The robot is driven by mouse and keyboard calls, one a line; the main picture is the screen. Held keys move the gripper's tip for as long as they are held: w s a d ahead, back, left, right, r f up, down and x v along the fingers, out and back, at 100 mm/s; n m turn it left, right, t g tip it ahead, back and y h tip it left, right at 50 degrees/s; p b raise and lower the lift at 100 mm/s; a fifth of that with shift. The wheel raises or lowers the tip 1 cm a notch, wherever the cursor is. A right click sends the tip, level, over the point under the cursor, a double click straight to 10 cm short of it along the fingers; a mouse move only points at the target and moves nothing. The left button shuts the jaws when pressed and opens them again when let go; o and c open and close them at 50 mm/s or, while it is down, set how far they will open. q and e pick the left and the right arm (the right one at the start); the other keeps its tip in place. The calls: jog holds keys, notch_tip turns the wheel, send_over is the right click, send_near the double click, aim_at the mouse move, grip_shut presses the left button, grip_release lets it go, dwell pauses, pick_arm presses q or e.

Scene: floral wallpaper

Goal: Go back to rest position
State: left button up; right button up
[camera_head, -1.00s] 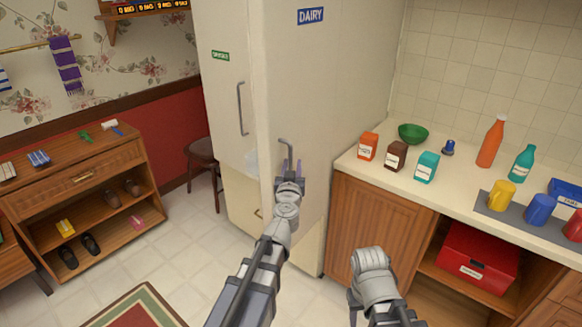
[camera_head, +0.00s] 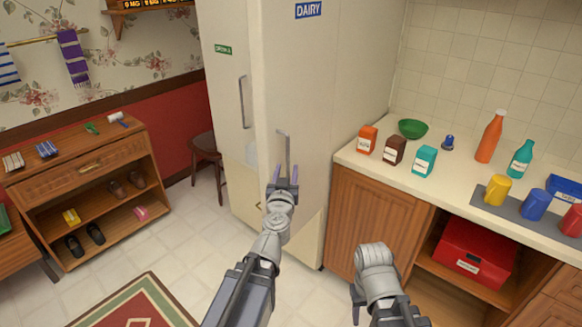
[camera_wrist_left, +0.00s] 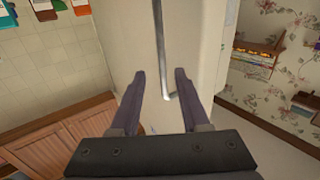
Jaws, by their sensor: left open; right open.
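My left gripper (camera_head: 283,176) is open in front of the white fridge (camera_head: 335,110), near the lower end of a grey door handle (camera_head: 284,150). In the left wrist view, its two fingers (camera_wrist_left: 157,80) are spread and empty, and the handle (camera_wrist_left: 158,45) shows beyond them, beside the right fingertip. I cannot tell if finger and handle touch. My right arm (camera_head: 376,275) shows low in the head view, in front of the counter. Its jaws are mostly hidden behind its own wrist.
The counter (camera_head: 455,185) on the right carries boxes, bottles, a green bowl (camera_head: 412,128) and mugs. A red box (camera_head: 474,250) sits on the shelf below. A wooden shoe cabinet (camera_head: 90,175) stands left, with a dark stool (camera_head: 207,150) beside the fridge.

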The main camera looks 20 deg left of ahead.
pick_arm(q)
jog(key=shift+a, duration=0.1)
jog(key=s+d+f+m+g+h, duration=0.2)
jog(key=d+f+m+g+h, duration=0.5)
jog(key=d, duration=0.7)
jog(key=s+a+f+n+g, duration=0.1)
jog(key=s+a+f+g, duration=0.1)
jog(key=s+f+g, duration=0.55)
jog(key=s+a+f+n+g+y, duration=0.35)
jog(key=s+a+f, duration=0.4)
jog(key=s, duration=0.25)
jog(key=s+d+m+y, duration=0.1)
jog(key=s+d+m, duration=0.2)
jog(key=d, duration=0.8)
jog(key=shift+s+d, duration=0.2)
jog(key=shift+s, duration=0.85)
jog(key=shift+m, duration=0.25)
